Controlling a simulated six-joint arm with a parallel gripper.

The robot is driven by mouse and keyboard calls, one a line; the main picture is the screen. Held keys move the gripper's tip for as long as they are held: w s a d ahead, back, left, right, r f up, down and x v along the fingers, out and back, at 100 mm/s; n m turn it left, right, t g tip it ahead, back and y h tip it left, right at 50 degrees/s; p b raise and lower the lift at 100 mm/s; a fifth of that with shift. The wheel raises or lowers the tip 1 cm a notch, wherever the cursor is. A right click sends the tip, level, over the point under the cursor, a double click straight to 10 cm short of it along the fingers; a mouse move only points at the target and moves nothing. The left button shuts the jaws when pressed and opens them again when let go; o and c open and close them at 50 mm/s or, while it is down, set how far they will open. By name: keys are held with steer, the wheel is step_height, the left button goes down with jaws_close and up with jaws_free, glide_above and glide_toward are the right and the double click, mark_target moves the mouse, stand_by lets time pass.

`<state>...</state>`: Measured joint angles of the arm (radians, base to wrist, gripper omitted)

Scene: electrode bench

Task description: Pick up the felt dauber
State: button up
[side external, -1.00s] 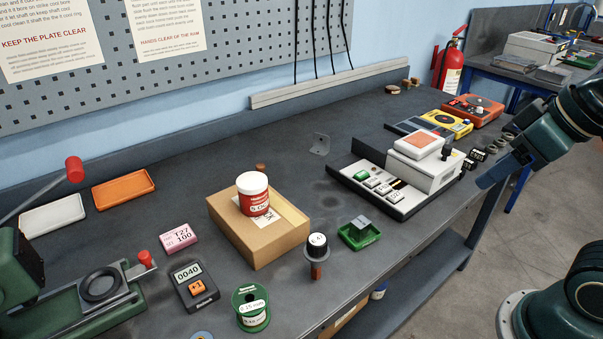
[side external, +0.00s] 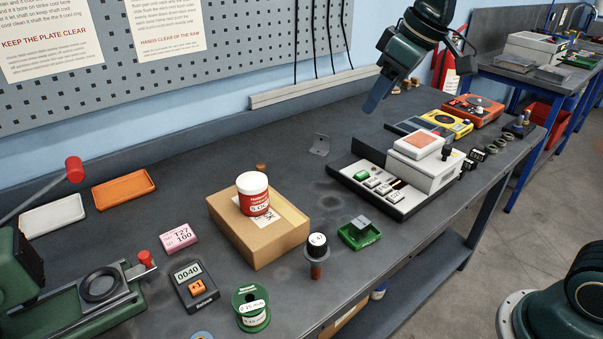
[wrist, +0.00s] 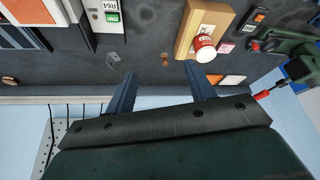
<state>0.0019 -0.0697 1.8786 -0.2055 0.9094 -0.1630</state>
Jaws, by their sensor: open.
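I cannot tell for sure which thing is the felt dauber. One candidate is a short upright piece (side external: 317,246) at the table's front edge, with a dark, white-topped head, a grey collar and a brown stem. Another is a small brown stub (side external: 261,167) behind the cardboard box; a small brown piece also shows in the wrist view (wrist: 165,59). My gripper (side external: 374,100) is high over the back of the bench, far from the front-edge piece. In the wrist view its two blue fingers (wrist: 160,84) are apart, with nothing between them.
A cardboard box (side external: 290,217) carries a red-and-white jar (side external: 253,198). A green tray (side external: 360,237) and a grey keyed machine (side external: 385,188) stand to the right. A metal bracket (side external: 320,144) lies behind. The back middle of the bench (side external: 220,160) is mostly clear.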

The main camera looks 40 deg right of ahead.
steer(key=w+a+f+n+y, duration=0.1)
steer(key=w+f, duration=0.2)
steer(key=w, duration=0.4)
steer(key=w+a+f+n, duration=0.1)
steer(key=w+f+n, duration=0.15)
steer(key=w, duration=0.55)
steer(key=n+g, duration=0.2)
glide_toward(263, 172)
steer(key=shift+m+y, duration=0.25)
steer(key=shift+y, duration=0.15)
steer(key=shift+d+x, duration=0.2)
steer(key=shift+x, duration=0.95)
steer(key=shift+d+x, duration=0.2)
steer(key=shift+x, duration=0.9)
steer(key=shift+w+f, duration=0.2)
steer(key=shift+x, duration=2.5)
steer(key=shift+w, duration=0.1)
steer(key=c, duration=1)
